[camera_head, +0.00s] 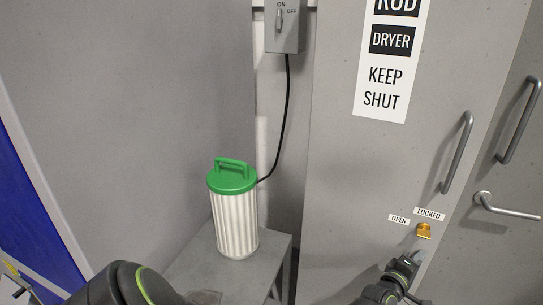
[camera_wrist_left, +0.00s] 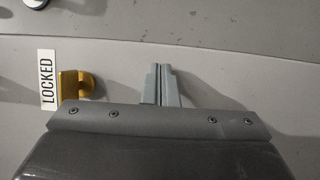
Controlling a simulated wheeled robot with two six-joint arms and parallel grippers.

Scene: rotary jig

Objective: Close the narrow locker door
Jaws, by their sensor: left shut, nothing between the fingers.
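The narrow grey locker door (camera_head: 350,180) stands upright with a "ROD DRYER KEEP SHUT" sign and a vertical bar handle (camera_head: 457,152). The knob also shows in the left wrist view (camera_wrist_left: 85,84), beside the LOCKED label. My left gripper (camera_head: 417,258) is shut and empty, just below the knob. Its closed fingertips (camera_wrist_left: 160,68) are close to the door face; I cannot tell whether they touch. I cannot tell whether the door is fully flush. My right gripper is not in view.
A white ribbed canister with a green lid (camera_head: 232,215) stands on a small grey table (camera_head: 190,265) left of the door. Its black cord runs up to a grey ON/OFF switch box (camera_head: 287,28). Another grey door with a lever handle (camera_head: 505,208) is at right.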

